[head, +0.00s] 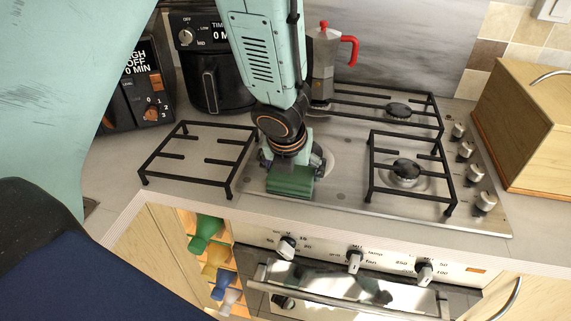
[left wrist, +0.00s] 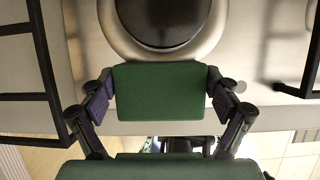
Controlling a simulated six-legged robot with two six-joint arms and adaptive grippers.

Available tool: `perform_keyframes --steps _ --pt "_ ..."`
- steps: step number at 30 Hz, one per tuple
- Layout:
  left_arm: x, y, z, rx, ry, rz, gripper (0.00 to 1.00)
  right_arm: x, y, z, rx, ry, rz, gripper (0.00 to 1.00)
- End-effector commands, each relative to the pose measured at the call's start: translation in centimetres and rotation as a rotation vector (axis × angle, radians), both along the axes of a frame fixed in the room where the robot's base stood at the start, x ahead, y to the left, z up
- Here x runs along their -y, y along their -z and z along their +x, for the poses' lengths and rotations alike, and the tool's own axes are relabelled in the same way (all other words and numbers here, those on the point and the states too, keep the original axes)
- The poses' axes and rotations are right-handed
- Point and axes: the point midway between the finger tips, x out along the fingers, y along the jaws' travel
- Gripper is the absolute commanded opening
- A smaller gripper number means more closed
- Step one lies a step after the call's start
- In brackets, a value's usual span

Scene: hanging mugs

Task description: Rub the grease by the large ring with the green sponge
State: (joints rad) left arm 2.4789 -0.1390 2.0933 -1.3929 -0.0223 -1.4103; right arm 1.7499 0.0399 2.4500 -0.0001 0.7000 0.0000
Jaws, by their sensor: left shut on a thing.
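My left gripper (head: 291,168) points down over the front left of the steel hob (head: 335,201). It is shut on the green sponge (head: 290,182), with a finger on each side of it. In the left wrist view the sponge (left wrist: 162,91) sits between the fingers, just in front of the large ring (left wrist: 165,22) with its dark cap. In the head view the gripper hides most of this ring (head: 328,160). I cannot make out the grease clearly; it may be under the sponge. I cannot tell whether the sponge touches the hob. My right gripper is not in view.
A loose black pan support (head: 195,158) lies to the left of the gripper. Another pan support (head: 412,170) stands to the right over a small burner. A moka pot (head: 323,65) stands behind. A wooden box (head: 525,125) is at the right; oven knobs line the front.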

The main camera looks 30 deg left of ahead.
Motion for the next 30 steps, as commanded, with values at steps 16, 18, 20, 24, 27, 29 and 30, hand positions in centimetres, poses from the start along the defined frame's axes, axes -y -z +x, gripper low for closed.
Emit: perform_keyframes --steps 16,18,20,24,27,29,30 --pt "1.5 -0.1 0.3 0.001 0.002 0.0 0.63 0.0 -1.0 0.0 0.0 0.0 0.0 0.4" --pt "2.0 -0.1 0.4 0.0 0.003 0.001 0.63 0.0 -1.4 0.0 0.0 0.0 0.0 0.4" --pt "2.5 -0.1 0.6 0.0 0.005 0.002 0.63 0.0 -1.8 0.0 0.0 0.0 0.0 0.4" --pt "3.6 0.0 0.8 -0.001 0.004 0.001 0.63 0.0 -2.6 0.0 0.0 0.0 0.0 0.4" --pt "4.1 0.1 0.9 0.0 0.004 -0.001 0.63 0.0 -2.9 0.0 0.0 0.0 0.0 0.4" --pt "4.3 0.2 1.0 0.0 0.004 -0.001 0.63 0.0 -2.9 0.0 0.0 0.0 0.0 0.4" --pt "4.3 0.2 1.0 0.0 0.003 0.0 0.63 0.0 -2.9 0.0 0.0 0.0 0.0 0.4"
